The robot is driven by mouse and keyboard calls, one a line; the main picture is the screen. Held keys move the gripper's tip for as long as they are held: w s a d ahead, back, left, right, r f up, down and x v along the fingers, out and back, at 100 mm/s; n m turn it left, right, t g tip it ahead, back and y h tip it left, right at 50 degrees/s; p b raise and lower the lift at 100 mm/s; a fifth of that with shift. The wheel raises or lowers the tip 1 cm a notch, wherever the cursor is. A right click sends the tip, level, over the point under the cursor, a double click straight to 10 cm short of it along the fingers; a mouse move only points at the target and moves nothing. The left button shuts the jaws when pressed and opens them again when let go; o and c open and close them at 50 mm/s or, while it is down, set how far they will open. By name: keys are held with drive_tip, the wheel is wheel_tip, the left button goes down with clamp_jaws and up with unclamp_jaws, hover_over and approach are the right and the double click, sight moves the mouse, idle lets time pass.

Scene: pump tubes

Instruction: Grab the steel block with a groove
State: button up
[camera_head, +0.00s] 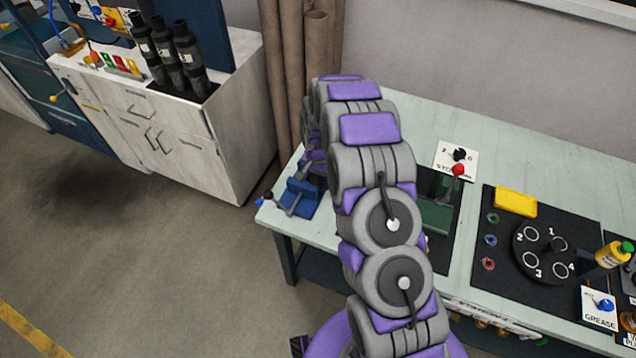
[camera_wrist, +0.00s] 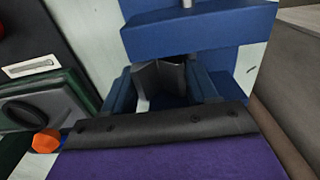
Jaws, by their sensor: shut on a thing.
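The steel block with a groove (camera_wrist: 148,78) is a grey piece with a V-shaped notch, in the middle of the wrist view, close to the blue vise (camera_wrist: 200,33). My gripper (camera_wrist: 163,84) is around the block, with one dark blue finger on each side, shut on it. The block's lower part is hidden in shadow and behind my gripper's black edge. I cannot tell whether the block still touches the vise. In the camera_head view the vise (camera_head: 298,197) stands at the table's left end, and my arm hides the block.
The pale green table (camera_head: 540,150) carries a black panel with a numbered dial (camera_head: 545,250), a yellow block (camera_head: 515,203) and a yellow bottle (camera_head: 612,254) on the right.

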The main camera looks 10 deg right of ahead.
drive_tip(key=shift+w, duration=0.1)
drive_tip(key=c, duration=0.3)
drive_tip(key=shift+c, duration=0.2)
drive_tip(key=shift+r, duration=0.1)
